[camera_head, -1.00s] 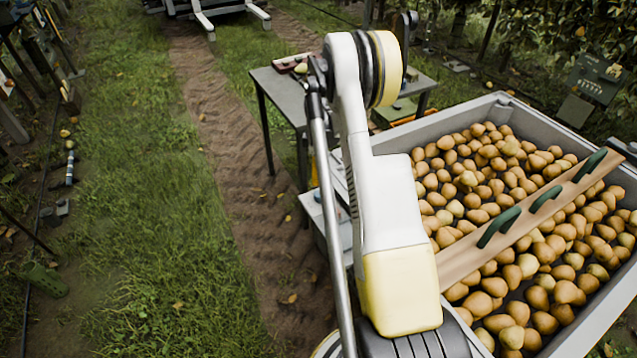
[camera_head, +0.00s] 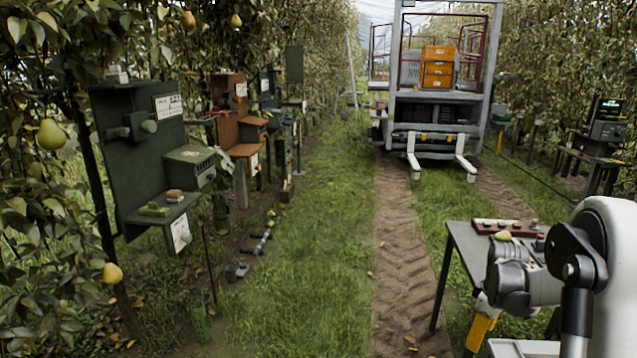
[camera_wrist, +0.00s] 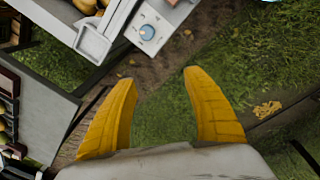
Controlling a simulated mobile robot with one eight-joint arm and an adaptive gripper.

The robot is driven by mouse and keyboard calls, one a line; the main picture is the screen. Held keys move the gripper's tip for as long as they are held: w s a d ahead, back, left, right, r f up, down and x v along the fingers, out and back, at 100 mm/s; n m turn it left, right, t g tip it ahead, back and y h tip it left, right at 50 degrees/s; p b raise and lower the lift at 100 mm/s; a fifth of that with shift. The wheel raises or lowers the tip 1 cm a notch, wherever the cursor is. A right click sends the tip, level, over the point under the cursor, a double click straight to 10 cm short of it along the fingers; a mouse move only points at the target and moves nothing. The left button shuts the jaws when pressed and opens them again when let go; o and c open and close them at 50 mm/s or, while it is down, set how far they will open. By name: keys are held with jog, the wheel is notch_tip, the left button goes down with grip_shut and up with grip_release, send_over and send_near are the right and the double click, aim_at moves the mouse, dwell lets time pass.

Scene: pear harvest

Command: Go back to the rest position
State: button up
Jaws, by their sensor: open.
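My gripper (camera_wrist: 158,110) shows in the wrist view with its two yellow fingers spread apart. It is open, and nothing is between the fingers but grass and soil below. In the head view my arm is folded at the lower right, and a yellow finger part of my gripper (camera_head: 480,332) hangs beside the grey table (camera_head: 462,240). The fingertips are not clear in that view.
A lift vehicle with orange crates (camera_head: 438,68) stands at the end of the dirt track (camera_head: 400,260). Green and brown panels (camera_head: 135,120) line the left row. A pear (camera_head: 51,134) hangs at far left.

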jog(key=s+a+r+m+t, duration=0.15)
jog(key=s+a+r, duration=0.25)
jog(key=a+r, duration=0.4)
jog(key=s+a+r+m+t, duration=0.1)
jog(key=s+a+r+m, duration=0.15)
jog(key=a+r, duration=0.55)
jog(key=s+a+r+m+t, duration=0.1)
jog(key=s+a+m+t, duration=0.2)
jog(key=s+a, duration=0.9)
jog(key=s, duration=0.2)
jog(key=shift+s+r+y, duration=0.15)
jog(key=shift+s+y, duration=0.15)
jog(key=shift+s, duration=0.1)
jog(key=shift+t, duration=0.25)
